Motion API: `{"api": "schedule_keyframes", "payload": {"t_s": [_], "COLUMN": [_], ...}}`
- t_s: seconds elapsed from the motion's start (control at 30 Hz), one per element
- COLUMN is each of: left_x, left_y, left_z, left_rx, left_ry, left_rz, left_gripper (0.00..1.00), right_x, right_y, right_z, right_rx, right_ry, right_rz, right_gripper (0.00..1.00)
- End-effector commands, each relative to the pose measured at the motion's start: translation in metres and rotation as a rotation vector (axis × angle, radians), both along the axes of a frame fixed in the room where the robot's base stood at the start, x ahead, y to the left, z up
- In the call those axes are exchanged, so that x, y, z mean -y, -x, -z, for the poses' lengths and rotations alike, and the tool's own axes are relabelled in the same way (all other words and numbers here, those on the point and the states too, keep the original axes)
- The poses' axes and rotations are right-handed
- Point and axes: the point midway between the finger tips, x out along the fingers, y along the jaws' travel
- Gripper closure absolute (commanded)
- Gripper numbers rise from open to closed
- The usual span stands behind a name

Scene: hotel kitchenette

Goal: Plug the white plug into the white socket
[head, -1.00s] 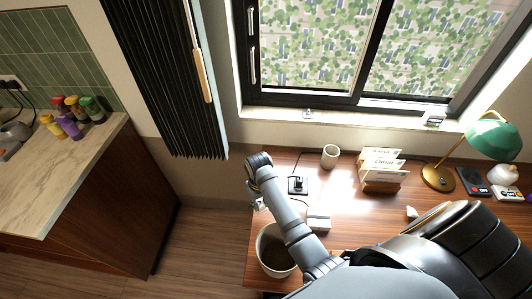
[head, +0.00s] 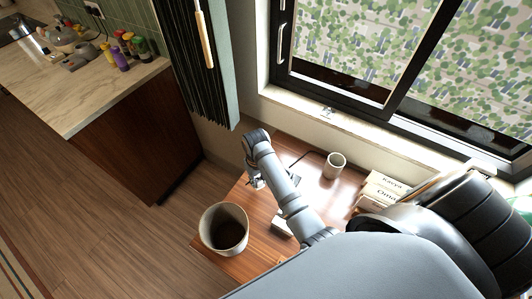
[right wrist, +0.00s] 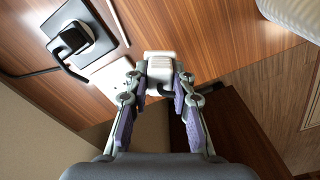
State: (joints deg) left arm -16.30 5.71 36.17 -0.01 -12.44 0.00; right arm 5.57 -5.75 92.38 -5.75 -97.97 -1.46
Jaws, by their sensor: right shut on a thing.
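The white plug (right wrist: 160,66) is between the fingertips of my right gripper (right wrist: 160,80), which is shut on it. A dark cable shows behind the plug. The white socket (right wrist: 108,76) lies to the left of the plug in the right wrist view, partly hidden by the left finger. The plug is apart from the socket's visible part. In the head view my right gripper (head: 257,183) is over the left part of the wooden desk; the plug is too small to make out there. My left gripper is not in view.
A black plug (right wrist: 72,38) sits in a dark socket plate beside the white socket. A bin (head: 224,228) stands at the desk's left end. A cup (head: 334,166) and card holder (head: 378,190) stand on the desk. A white box (head: 281,228) is close to my arm.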

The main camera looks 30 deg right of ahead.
Motion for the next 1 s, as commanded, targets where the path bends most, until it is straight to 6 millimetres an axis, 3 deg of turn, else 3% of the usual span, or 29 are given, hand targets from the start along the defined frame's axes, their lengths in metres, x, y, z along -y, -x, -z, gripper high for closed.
{"api": "schedule_keyframes", "payload": {"t_s": [0.2,0.33,0.47,1.0], "left_x": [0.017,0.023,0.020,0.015], "left_y": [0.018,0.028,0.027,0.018], "left_z": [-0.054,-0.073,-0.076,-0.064], "left_rx": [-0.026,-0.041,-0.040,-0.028], "left_ry": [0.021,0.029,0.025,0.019], "left_rz": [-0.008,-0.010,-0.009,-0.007], "left_gripper": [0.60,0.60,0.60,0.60], "right_x": [0.033,0.057,0.067,0.067], "right_y": [-0.044,-0.064,-0.071,-0.071], "right_z": [-0.028,-0.034,-0.032,-0.019], "right_rx": [-0.003,-0.003,-0.002,-0.001], "right_ry": [0.007,0.003,-0.001,-0.001], "right_rz": [-0.291,-0.445,-0.508,-0.511], "right_gripper": [1.00,1.00,1.00,1.00]}}
